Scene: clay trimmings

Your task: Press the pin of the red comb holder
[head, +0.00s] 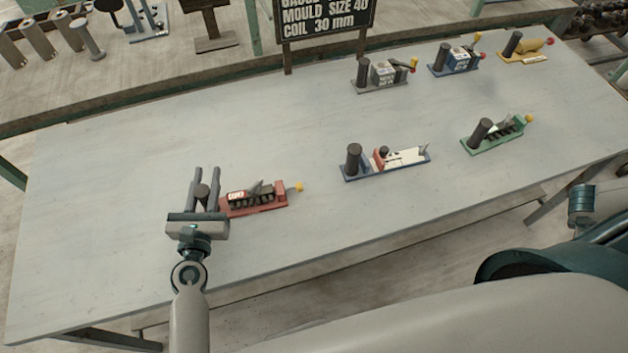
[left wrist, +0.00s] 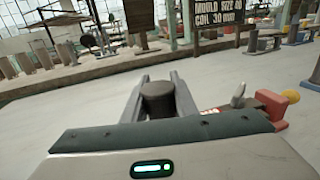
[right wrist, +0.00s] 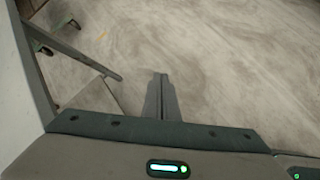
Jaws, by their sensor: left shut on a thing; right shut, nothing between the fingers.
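The red comb holder (head: 268,208) lies on the table left of centre, with a dark comb-like row, a grey lever and a yellow knob (head: 299,187) at its right end. A dark upright cylinder (head: 201,190) stands at its left end. My left gripper (head: 203,174) is shut around this cylinder, one finger on each side. The left wrist view shows the cylinder (left wrist: 157,99) between the fingers and part of the red holder (left wrist: 272,107) to the right. My right gripper (right wrist: 160,78) is shut and empty above the floor. I cannot tell which part is the pin.
A blue holder (head: 350,174) with a red and white part and a green holder (head: 492,144) lie to the right. Grey, blue and yellow holders stand along the back right. A dark sign (head: 325,14) stands behind the table. The table's left side is clear.

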